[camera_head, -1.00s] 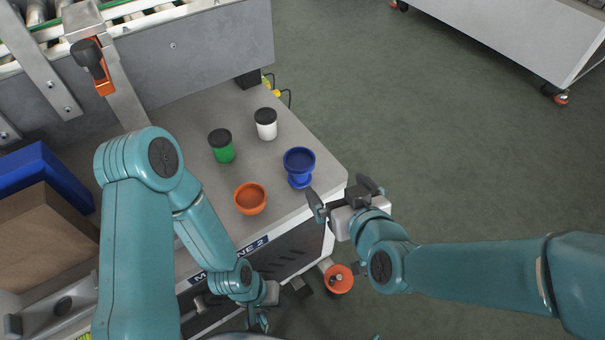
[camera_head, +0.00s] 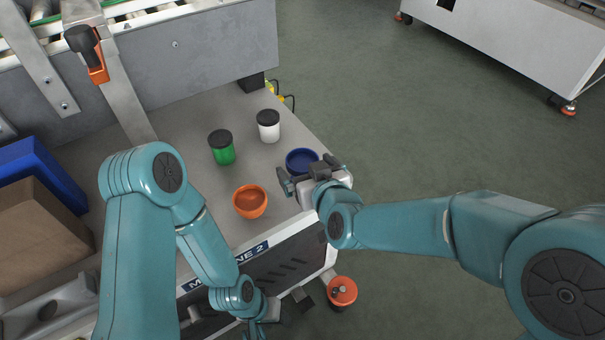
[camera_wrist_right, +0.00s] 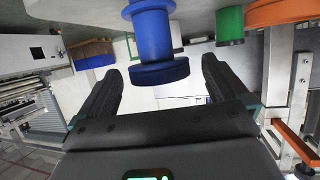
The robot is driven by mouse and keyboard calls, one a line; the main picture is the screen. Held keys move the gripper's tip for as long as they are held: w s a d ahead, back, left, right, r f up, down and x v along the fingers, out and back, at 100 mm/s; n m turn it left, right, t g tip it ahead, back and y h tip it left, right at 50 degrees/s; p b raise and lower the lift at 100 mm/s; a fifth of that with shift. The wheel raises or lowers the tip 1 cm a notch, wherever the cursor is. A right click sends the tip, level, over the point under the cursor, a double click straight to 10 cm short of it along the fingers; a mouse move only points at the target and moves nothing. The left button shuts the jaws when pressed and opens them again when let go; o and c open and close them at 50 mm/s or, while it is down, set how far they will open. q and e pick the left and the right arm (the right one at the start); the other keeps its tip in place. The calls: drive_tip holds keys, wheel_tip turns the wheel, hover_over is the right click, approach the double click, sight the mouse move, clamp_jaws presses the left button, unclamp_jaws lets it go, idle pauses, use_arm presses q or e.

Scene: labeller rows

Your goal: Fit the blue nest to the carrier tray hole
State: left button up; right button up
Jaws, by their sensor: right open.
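The blue nest (camera_head: 301,159) is a cup-like piece with a wide round rim. It stands on the grey machine top near its right edge, and its lower part is hidden behind my right gripper (camera_head: 308,172). My right gripper is open and empty, at the near side of the nest. In the right wrist view the nest (camera_wrist_right: 152,40) appears inverted, between and beyond the two spread fingers. My left gripper (camera_head: 254,329) hangs low at the bottom edge, and its jaws are too small and covered to judge. I cannot make out a carrier tray hole.
An orange bowl (camera_head: 250,201) stands left of the nest. A green jar (camera_head: 222,148) and a white jar (camera_head: 268,126), both with black lids, stand behind. A blue bin (camera_head: 38,172) and a cardboard box (camera_head: 40,235) are at the left. Open floor lies to the right.

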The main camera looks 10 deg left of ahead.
sight(300, 159)
drive_tip(key=b+x, duration=0.1)
drive_tip(key=x, duration=0.3)
drive_tip(key=shift+w+f, duration=0.15)
drive_tip(key=shift+w, duration=0.15)
drive_tip(key=shift+a, duration=0.1)
drive_tip(key=c, duration=1)
drive_tip(key=shift+r, duration=0.2)
wheel_tip(300, 159, up, 20)
drive_tip(key=p, duration=1.1)
drive_tip(key=shift+w, duration=0.1)
